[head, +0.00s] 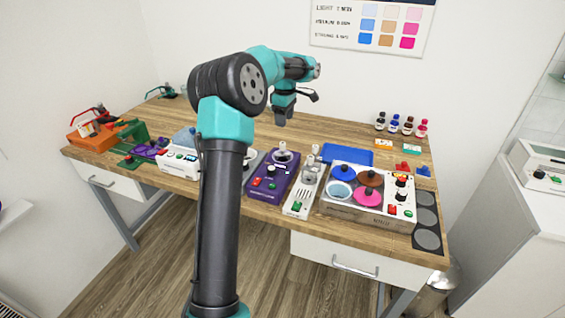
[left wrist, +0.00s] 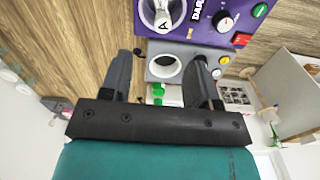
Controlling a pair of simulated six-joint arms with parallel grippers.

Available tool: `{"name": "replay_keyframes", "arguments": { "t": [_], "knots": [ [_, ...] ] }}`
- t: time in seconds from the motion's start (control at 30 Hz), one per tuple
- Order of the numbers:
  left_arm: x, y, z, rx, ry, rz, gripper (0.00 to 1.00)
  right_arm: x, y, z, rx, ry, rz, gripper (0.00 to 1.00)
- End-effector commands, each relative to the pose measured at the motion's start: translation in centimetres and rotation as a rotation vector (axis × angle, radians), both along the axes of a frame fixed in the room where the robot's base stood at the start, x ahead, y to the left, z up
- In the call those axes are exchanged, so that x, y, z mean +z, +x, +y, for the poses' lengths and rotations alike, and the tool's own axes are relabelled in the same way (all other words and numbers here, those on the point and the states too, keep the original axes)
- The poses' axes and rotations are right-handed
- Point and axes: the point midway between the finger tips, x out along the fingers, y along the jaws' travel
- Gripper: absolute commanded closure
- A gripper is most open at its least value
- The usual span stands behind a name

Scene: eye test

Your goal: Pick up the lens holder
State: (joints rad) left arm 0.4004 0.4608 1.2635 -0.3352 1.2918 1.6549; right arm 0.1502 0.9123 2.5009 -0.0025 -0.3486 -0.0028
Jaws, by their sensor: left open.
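My left gripper (head: 281,121) hangs above the back middle of the table, jaws open and empty. In the left wrist view its two dark fingers (left wrist: 162,66) stand apart, with a grey unit (left wrist: 190,66) bearing a round white-lined opening seen between and beyond them. A purple unit (left wrist: 205,25) lies past it, with a round white piece marked "A" (left wrist: 163,17). In the head view a purple unit (head: 268,184) bears a round metal-and-white piece (head: 283,155) at its back end. I cannot tell which piece is the lens holder. My right gripper is not in view.
A white unit (head: 301,205) stands right of the purple one. Beyond it is a box with coloured discs (head: 351,210), with a blue tray (head: 347,155) behind. Small bottles (head: 407,126) stand at the back right. Orange (head: 90,138) and green items crowd the left. The back middle tabletop looks clear.

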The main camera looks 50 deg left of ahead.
Motion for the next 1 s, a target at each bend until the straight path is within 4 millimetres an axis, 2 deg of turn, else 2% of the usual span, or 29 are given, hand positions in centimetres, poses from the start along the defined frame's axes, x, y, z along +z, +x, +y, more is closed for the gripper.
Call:
{"name": "replay_keyframes", "arguments": {
  "t": [0.2,0.33,0.47,0.8,1.0],
  "knots": [
    [-3.9,-0.1,0.0,0.001,-0.001,0.003,0.44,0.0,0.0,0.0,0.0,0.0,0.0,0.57],
    [-5.6,-0.1,0.0,0.001,-0.001,0.002,0.44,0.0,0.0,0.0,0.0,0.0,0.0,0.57],
    [-6.3,0.0,0.0,0.001,0.0,0.0,0.44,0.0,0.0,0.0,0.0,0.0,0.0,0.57],
    [-6.4,-0.1,0.0,0.001,0.0,0.0,0.44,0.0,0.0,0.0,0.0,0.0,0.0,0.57],
    [-8.4,-0.5,0.0,0.001,-0.003,0.003,0.44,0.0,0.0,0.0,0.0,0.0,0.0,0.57]
  ]
}}
